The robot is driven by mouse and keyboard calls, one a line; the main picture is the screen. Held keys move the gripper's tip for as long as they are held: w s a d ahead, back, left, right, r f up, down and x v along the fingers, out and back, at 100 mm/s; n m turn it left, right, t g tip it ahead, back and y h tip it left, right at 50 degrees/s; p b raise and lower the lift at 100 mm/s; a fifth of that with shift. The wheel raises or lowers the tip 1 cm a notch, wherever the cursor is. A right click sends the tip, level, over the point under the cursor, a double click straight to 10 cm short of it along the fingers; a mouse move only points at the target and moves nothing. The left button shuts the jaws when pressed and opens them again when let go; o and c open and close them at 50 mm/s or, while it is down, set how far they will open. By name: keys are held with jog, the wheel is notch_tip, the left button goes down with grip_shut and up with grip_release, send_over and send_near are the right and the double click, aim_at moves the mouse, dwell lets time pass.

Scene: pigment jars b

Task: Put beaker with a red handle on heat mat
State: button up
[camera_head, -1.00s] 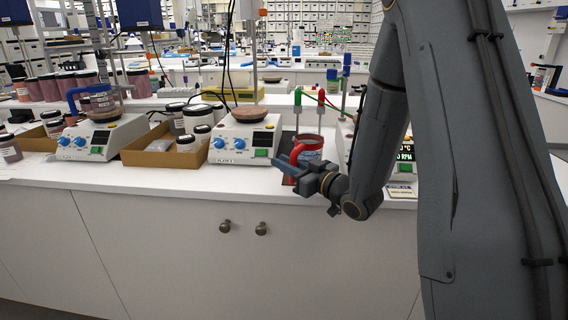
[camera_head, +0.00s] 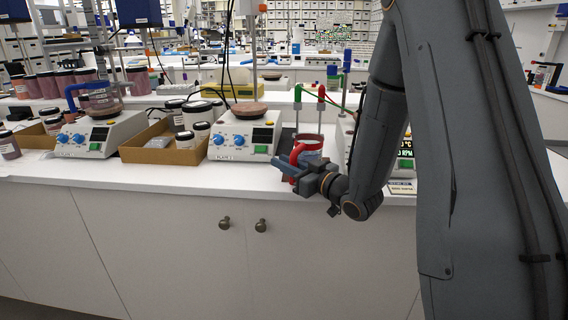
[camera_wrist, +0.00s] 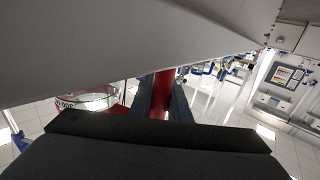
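The beaker with the red handle (camera_head: 309,147) stands upright at the counter's front edge, right of the middle in the head view. Its red handle (camera_head: 296,155) faces left, towards my gripper (camera_head: 290,172). In the wrist view the red handle (camera_wrist: 161,95) lies between my two dark fingers, which appear closed on it. The clear beaker body with dark markings (camera_wrist: 88,101) shows to the left of the fingers. My gripper and wrist hide the beaker's lower part, so I cannot tell whether it touches the counter. I cannot make out the heat mat clearly.
A hot plate (camera_head: 243,139) with a round brown top stands left of the beaker. Another device with a green display (camera_head: 405,153) is behind my arm. A cardboard box of jars (camera_head: 160,152) and a blue-handled vessel (camera_head: 98,100) on a hot plate are farther left. Red and green-tipped posts rise behind the beaker.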

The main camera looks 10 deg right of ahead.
jog(key=o, duration=0.5)
